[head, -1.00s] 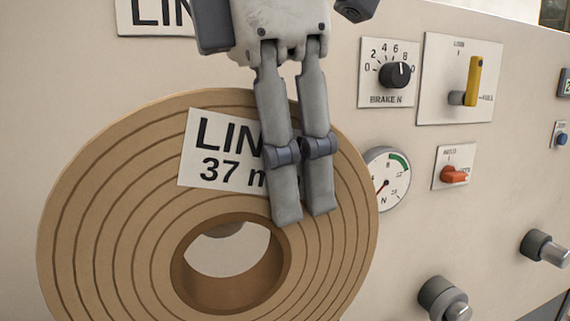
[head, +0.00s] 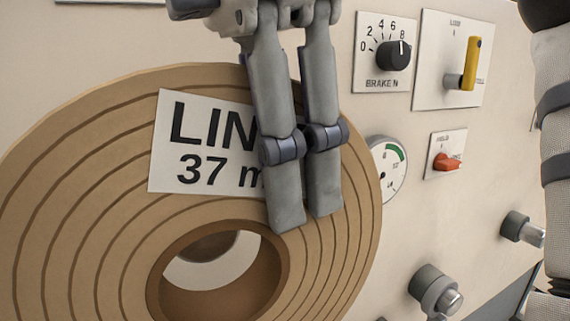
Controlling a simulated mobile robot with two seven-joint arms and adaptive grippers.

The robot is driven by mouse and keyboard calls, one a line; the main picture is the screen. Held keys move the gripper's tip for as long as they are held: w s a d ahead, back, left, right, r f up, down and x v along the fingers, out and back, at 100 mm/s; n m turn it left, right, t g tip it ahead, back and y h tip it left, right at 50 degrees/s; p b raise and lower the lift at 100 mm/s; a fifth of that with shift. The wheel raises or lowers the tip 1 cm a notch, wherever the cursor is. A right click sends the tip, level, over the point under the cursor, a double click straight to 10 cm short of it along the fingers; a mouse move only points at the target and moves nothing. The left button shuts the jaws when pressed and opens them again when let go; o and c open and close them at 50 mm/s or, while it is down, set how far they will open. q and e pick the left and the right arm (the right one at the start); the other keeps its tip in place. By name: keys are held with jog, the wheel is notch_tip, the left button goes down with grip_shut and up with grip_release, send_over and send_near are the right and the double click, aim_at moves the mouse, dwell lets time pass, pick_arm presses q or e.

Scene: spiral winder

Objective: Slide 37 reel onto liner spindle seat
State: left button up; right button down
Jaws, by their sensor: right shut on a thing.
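The 37 reel (head: 100,130) is a large tan roll with dark spiral lines, a wide centre hole and a white label, partly covered, reading "LIN" and "37 m". It fills the left of the head view, face towards me and slightly turned, in front of the machine panel. My right gripper (head: 305,215) comes down from the top, its fingers over the reel's face just above and right of the hole, and is shut on the reel. Through the hole I see pale panel and the inner core wall. No liner spindle seat can be made out; the reel may hide it. My left gripper is not in view.
The cream panel (head: 470,190) carries a black brake knob (head: 394,55), a yellow lever (head: 470,63), a red switch (head: 446,162) and a dial gauge (head: 390,170) partly behind the reel. Two metal studs (head: 437,291) (head: 522,229) stick out at lower right.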

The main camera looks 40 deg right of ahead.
jog(key=w+d, duration=0.2)
jog(key=w, duration=0.8)
jog(key=shift+d+f, duration=0.15)
jog(key=shift+d, duration=0.05)
dwell(0.3)
jog(key=shift+w, duration=0.15)
jog(key=c, duration=1.1)
grip_release()
jog(key=shift+f, duration=0.1)
